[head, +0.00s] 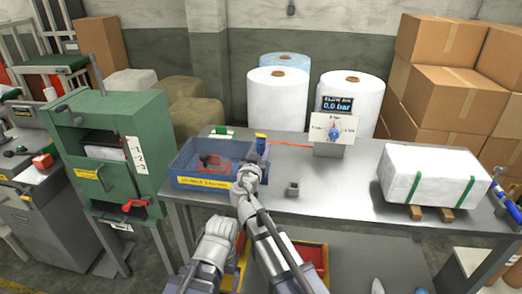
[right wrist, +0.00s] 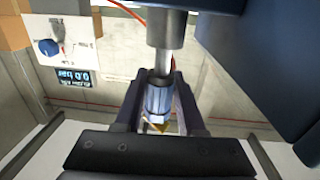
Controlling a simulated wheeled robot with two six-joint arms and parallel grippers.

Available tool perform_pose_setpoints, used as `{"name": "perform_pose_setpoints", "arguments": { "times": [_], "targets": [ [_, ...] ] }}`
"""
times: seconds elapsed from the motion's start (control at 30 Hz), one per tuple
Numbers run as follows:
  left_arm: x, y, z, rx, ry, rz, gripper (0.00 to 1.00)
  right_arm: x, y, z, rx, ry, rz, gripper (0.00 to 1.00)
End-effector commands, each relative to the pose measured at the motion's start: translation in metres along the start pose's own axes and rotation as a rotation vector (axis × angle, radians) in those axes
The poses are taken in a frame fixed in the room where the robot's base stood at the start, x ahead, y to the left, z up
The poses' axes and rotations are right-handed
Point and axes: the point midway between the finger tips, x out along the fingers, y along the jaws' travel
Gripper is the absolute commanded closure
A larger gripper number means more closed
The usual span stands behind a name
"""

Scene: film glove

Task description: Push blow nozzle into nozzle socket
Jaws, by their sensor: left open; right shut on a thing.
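My right gripper (head: 260,163) is shut on a blue piece with a yellow end, the blow nozzle (head: 261,144), beside the right edge of the blue bin. In the right wrist view the nozzle (right wrist: 159,103) sits between both fingers, its ribbed blue body showing and an orange tip pointing down in the picture. A grey metal cylinder (right wrist: 167,30) lies in line with it; I cannot tell whether this is the socket or whether they touch. A small grey block with a dark top (head: 292,189) stands on the table. My left gripper (head: 222,230) is open, low before the table's front edge.
A blue bin (head: 190,181) stands at the table's left. A grey box with a dial (head: 333,130) and a 0.0 bar display stands at the back, with a thin red line towards the nozzle. A strapped white block (head: 430,175) lies right. The table's middle is mostly clear.

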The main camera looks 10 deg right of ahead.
Motion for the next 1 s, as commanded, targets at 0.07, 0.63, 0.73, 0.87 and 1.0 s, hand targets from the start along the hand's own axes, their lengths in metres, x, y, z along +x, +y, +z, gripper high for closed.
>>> {"name": "perform_pose_setpoints", "arguments": {
  "times": [0.07, 0.63, 0.73, 0.87, 1.0],
  "targets": [
    [0.003, 0.0, 0.0, 0.0, 0.0, 0.0, 0.08, 0.0, 0.0, 0.003, 0.0, 0.0, 0.0, 1.0],
    [0.011, 0.001, -0.001, 0.0, 0.0, 0.0, 0.08, 0.0, 0.0, 0.011, 0.0, 0.0, 0.0, 0.44],
    [0.011, 0.001, -0.001, 0.0, 0.0, 0.0, 0.08, 0.0, 0.0, 0.011, 0.0, 0.0, 0.0, 0.33],
    [0.011, 0.001, -0.001, 0.0, 0.0, 0.0, 0.08, 0.0, 0.0, 0.011, 0.0, 0.0, 0.0, 0.26],
    [0.011, 0.001, -0.001, 0.0, 0.0, 0.0, 0.08, 0.0, 0.0, 0.011, 0.0, 0.0, 0.0, 0.26]
  ]
}}
